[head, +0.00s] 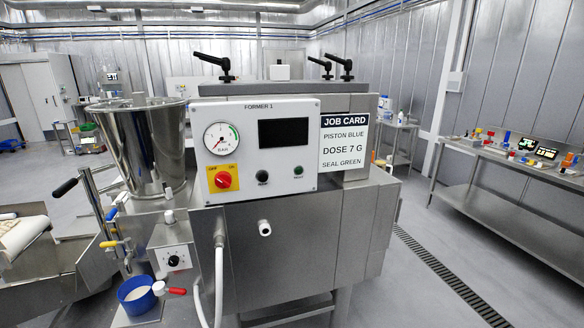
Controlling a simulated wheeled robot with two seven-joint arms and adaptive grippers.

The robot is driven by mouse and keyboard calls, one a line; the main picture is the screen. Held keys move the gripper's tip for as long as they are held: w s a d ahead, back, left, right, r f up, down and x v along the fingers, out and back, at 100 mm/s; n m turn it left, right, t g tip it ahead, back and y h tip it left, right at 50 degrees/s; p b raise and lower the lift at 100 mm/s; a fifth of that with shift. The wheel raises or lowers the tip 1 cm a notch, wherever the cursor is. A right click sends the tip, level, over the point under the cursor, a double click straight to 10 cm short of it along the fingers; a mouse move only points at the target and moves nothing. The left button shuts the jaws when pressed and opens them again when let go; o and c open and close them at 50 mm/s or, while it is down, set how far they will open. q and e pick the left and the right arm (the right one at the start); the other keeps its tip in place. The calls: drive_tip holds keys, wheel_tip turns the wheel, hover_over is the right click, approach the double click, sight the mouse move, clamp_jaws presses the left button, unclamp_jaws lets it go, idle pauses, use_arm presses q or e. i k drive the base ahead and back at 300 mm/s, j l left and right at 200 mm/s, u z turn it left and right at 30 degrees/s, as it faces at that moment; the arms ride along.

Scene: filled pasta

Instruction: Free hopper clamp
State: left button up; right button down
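The steel hopper (150,150) stands upright at the left of the FORMER 1 machine (290,225) in the head view. Below its base is a small pale-tipped fitting (169,192). To the left are a blue-tipped lever (111,213) and a yellow-tipped lever (108,243). A red-handled lever (177,291) sits lower, beside a blue bowl (135,298) with pale contents. I cannot tell which of these is the hopper clamp or whether it is fastened. Neither of my grippers shows in this view.
A control panel (262,146) with a red and yellow switch (222,180) faces me, beside a job card (344,142). Black levers (215,65) stand on top of the machine. A white hose (219,270) hangs in front. A bench (500,178) with parts stands right, past open floor.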

sight(119, 207)
drive_tip(key=u, duration=1.3)
